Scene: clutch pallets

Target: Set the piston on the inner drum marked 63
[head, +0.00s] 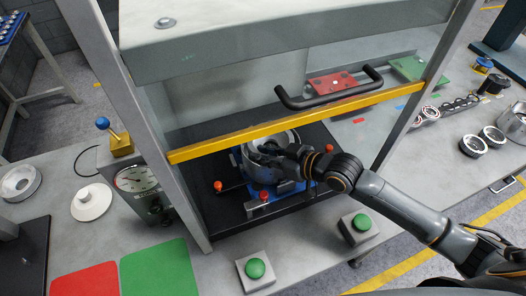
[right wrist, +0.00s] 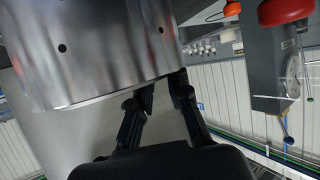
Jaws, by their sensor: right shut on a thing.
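A silvery round drum (head: 284,140) stands in the blue fixture (head: 262,190) on the dark plate inside the press frame. My right gripper (head: 268,153) is over the drum, with its fingers reaching down inside the rim. In the right wrist view, the drum wall (right wrist: 90,50) fills the upper left, with small dark holes. The fingers of my right gripper (right wrist: 164,90) pass behind its edge, so their tips are hidden. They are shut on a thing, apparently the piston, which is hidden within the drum. No 63 marking is legible. My left gripper is not in view.
A yellow bar (head: 225,142) and black handle (head: 330,92) cross the press front above my arm. Red-tipped clamps (head: 217,186) surround the fixture. Green buttons (head: 255,269), a gauge box (head: 140,185) and a white flanged disc (head: 91,202) stand nearby. Rings (head: 472,146) lie at right.

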